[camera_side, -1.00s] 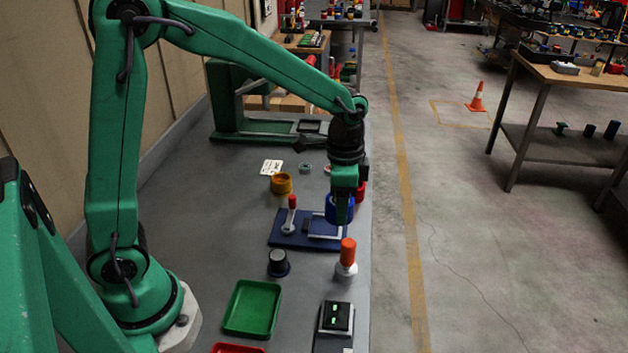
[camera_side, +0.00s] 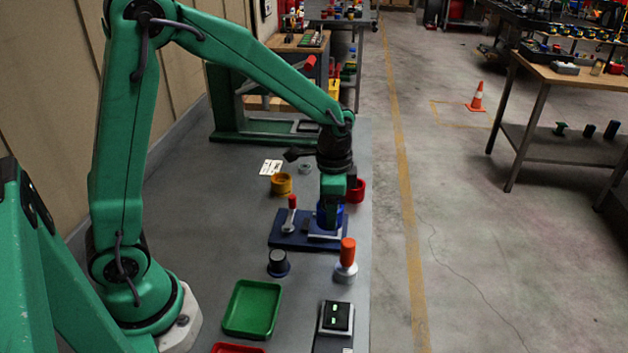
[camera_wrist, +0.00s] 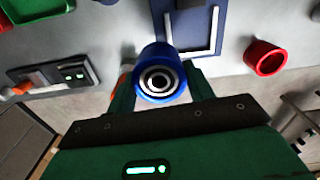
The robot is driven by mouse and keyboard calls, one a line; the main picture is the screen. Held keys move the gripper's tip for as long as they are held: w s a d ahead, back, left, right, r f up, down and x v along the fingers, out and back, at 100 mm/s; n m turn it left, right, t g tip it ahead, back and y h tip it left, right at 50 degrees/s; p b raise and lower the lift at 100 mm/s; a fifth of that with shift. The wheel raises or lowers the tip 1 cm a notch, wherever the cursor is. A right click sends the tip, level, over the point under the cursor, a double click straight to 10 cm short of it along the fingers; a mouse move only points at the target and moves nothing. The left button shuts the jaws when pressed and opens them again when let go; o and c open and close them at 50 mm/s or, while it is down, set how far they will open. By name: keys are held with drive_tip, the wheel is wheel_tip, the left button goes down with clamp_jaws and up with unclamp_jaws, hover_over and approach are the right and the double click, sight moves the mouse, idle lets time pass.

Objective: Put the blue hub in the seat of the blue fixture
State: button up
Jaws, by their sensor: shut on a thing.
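The blue hub (camera_side: 329,217) is between the fingers of my gripper (camera_side: 331,207), low over the right part of the blue fixture (camera_side: 286,240). In the wrist view the blue hub (camera_wrist: 149,53) shows end-on, with dark and white rings, and my gripper (camera_wrist: 162,88) has a green finger on each side of it. The fixture (camera_wrist: 180,18) carries a light-edged square seat (camera_wrist: 214,32), partly hidden by the hub in both views. I cannot tell whether the hub touches the seat. A red-topped lever (camera_side: 291,212) stands on the fixture's left part.
A red ring (camera_side: 356,190) is just right of my gripper, and a yellow ring (camera_side: 281,184) is behind the fixture. An orange-topped peg (camera_side: 347,258) and a dark knob (camera_side: 278,263) stand in front. A green tray (camera_side: 252,308) and a switch box (camera_side: 337,317) lie nearer.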

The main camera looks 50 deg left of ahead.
drive_tip(key=w+a+f, duration=0.2)
drive_tip(key=a, duration=0.1)
drive_tip(key=w+a+f, duration=0.1)
drive_tip(key=a, duration=0.1)
drive_tip(key=shift+a+f, duration=0.1)
drive_tip(key=shift+f, duration=2.15)
drive_tip(key=shift+f, duration=0.45)
